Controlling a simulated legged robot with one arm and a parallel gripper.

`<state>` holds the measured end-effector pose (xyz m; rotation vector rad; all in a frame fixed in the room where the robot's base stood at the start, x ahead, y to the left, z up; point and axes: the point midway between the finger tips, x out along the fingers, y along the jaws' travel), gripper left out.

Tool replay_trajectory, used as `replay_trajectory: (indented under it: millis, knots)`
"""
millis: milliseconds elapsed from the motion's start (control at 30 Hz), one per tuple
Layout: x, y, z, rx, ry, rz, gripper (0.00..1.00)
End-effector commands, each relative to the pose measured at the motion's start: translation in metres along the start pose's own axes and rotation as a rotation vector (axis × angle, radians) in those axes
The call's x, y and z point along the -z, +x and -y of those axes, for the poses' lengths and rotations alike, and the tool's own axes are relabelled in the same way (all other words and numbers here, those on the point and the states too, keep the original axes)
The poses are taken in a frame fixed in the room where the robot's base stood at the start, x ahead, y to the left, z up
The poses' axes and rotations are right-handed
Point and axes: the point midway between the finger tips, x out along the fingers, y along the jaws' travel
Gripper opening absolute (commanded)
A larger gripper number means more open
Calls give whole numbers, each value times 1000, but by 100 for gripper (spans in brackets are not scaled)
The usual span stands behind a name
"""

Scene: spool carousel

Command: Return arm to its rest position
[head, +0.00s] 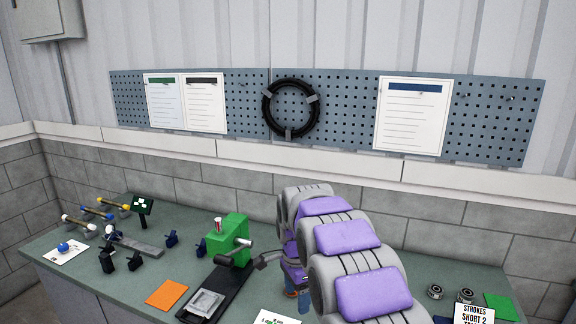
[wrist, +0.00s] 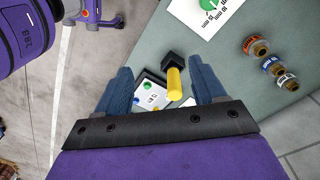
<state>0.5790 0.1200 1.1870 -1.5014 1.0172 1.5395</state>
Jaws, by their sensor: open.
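My gripper (wrist: 163,88) is open in the wrist view, its two blue fingers wide apart. No thing is clamped between them. A yellow cylinder with a black block at its end (wrist: 175,83) shows in the gap, beside a white card with coloured dots (wrist: 152,95). I cannot tell how far below the fingers they are. In the head view my purple and grey arm reaches over the bench (head: 130,218), and its links hide most of the gripper and the bench behind them.
A green press with a lever (head: 228,238) stands left of my arm, with an orange pad (head: 166,293) nearby. Rods on holders (head: 95,212) stand at the far left. Bearings (head: 435,291) and a green pad (head: 501,306) lie right. Several spools (wrist: 272,67) line the bench in the wrist view.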

Motion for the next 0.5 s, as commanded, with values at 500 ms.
replay_trajectory:
  millis: [500]
  knots:
    - [2,-35,-179,-43,-479,30,69]
